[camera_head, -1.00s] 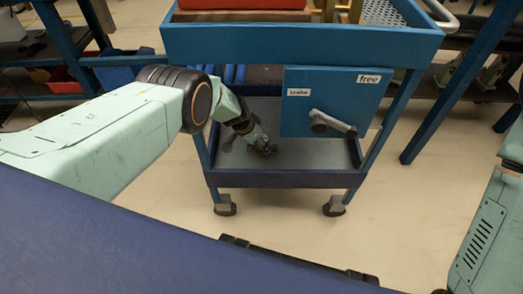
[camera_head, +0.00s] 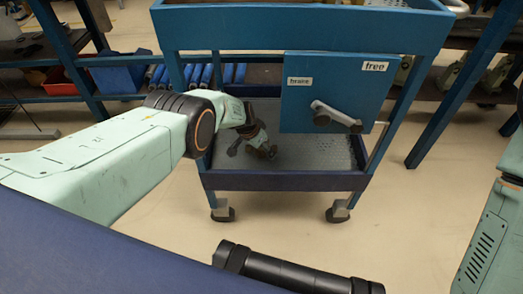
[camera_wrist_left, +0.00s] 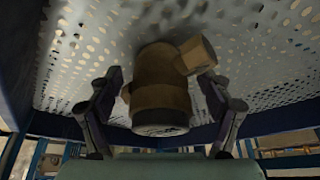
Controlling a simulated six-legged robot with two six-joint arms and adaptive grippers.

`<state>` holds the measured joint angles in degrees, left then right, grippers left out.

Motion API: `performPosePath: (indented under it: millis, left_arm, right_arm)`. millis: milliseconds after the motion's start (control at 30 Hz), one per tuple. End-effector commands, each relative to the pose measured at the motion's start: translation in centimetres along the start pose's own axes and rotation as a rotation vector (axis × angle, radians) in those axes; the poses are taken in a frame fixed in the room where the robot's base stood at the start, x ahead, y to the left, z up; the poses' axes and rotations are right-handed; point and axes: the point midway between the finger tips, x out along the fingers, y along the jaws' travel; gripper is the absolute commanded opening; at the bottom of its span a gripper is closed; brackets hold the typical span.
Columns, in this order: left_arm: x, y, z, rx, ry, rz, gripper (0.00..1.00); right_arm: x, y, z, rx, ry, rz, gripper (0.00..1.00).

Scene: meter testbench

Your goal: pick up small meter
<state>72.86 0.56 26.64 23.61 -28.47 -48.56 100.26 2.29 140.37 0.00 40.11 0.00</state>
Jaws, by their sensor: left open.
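The small meter (camera_wrist_left: 160,95) is a brown, brass-like cylinder with a short side stub, seen close up in the left wrist view on a perforated grey surface. My left gripper (camera_wrist_left: 163,80) is open, with one dark finger on each side of the meter. Small gaps seem to show between fingers and meter; I cannot tell whether they touch. In the head view my left gripper (camera_head: 254,147) reaches into the lower shelf (camera_head: 310,155) of the blue cart. The meter is too small and dark there to separate from the fingers. My right gripper is out of view.
A blue box (camera_head: 337,93) with labels and a grey handle (camera_head: 336,116) hangs above the shelf, right of my gripper. The cart's upper tray (camera_head: 300,30) is overhead. Cart posts flank the shelf. Blue rods (camera_head: 205,76) lie behind. Open floor surrounds the cart.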

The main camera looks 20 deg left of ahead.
Motion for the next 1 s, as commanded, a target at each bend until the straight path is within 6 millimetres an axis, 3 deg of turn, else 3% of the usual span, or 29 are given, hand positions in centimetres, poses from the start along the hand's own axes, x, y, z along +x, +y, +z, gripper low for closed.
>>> performPosePath:
  millis: [167,1000]
  left_arm:
    - [-0.07,0.01,-0.05,0.000,0.000,0.000,0.79]
    - [-0.05,0.01,-0.04,0.000,0.001,0.000,0.08]
  right_arm:
    - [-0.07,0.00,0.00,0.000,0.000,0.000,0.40]
    - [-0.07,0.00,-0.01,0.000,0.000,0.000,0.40]
